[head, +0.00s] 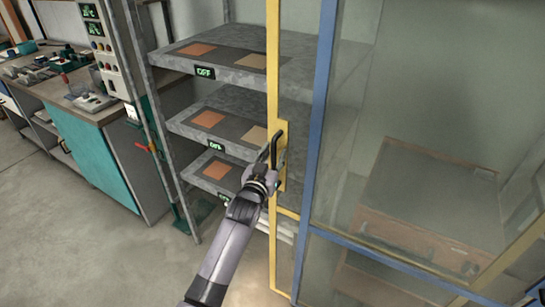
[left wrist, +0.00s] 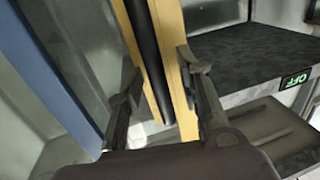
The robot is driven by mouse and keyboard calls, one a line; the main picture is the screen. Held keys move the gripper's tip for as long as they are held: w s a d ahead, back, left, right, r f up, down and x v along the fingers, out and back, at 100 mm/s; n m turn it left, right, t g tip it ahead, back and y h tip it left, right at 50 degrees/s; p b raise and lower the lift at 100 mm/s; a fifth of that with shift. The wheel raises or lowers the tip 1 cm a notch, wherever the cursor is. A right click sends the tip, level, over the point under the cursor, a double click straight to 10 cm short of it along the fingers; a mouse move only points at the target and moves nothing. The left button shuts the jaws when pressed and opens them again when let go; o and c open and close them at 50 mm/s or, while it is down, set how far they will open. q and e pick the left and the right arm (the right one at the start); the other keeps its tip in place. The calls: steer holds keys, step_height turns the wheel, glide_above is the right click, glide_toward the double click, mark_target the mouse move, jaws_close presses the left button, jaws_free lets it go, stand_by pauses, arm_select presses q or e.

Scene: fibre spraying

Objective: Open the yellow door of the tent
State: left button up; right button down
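The tent's yellow door shows as a narrow upright yellow frame (head: 273,60) beside a blue post. A black bar handle (head: 280,148) sits on a yellow plate at mid-height of this frame. My left gripper (head: 267,158) is at the handle. In the left wrist view its two fingers (left wrist: 158,75) stand apart, with the black handle bar (left wrist: 147,50) and yellow frame (left wrist: 172,45) showing between them. I see no clear contact with the handle. How far the door stands from the blue post is hard to tell. My right gripper is out of view.
The blue post (head: 319,110) stands just right of the handle. Grey shelves (head: 265,40) with orange and tan squares and OFF displays lie behind. A workbench (head: 95,150) is at the left; floor (head: 120,250) before it is clear. Clear panels (head: 430,100) fill the right.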

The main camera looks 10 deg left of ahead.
arm_select(q)
steer(key=s+a, duration=0.1)
steer(key=s, duration=1.1)
steer(key=shift+a, duration=0.4)
steer(key=s+f+g, duration=0.3)
steer(key=f, duration=0.9)
steer(key=s+f+g, duration=0.2)
steer(key=f, duration=1)
steer(key=s+a+f+g+y, duration=0.1)
steer(key=s+f+g, duration=0.1)
steer(key=s+f, duration=0.45)
steer(key=s+a+f+g, duration=0.2)
steer(key=s+f, duration=0.2)
steer(key=f, duration=0.5)
steer(key=s+a+f+g, duration=0.2)
steer(key=s+f, duration=0.4)
steer(key=s, duration=0.6)
steer(key=s+a+f+g+y, duration=0.1)
steer(key=s+a+f+g, duration=0.2)
steer(key=s, duration=0.9)
steer(key=s+a+f+g+b, duration=0.1)
steer(key=s+a+f+g, duration=0.1)
steer(key=s+f, duration=0.8)
steer(key=shift+s+a+m+g+y, duration=0.3)
steer(key=shift+s+g+y, duration=0.1)
steer(key=shift+s, duration=0.55)
